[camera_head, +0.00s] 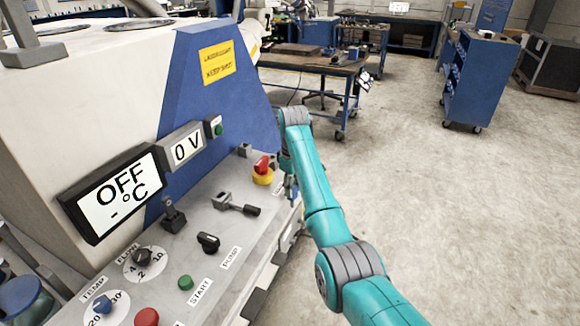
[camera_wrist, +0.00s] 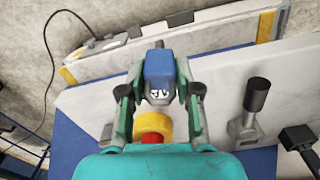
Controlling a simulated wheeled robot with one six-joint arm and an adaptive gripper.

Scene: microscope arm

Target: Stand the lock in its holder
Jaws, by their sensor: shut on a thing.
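A red and yellow knob (camera_wrist: 152,127) shows just below the lock in that view. In the head view my gripper (camera_head: 291,190) is small and partly hidden, at the right edge of the control panel, just right of the red and yellow knob (camera_head: 263,171). I cannot make out the holder for sure in either view.
Open floor (camera_head: 430,190) lies to the right.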

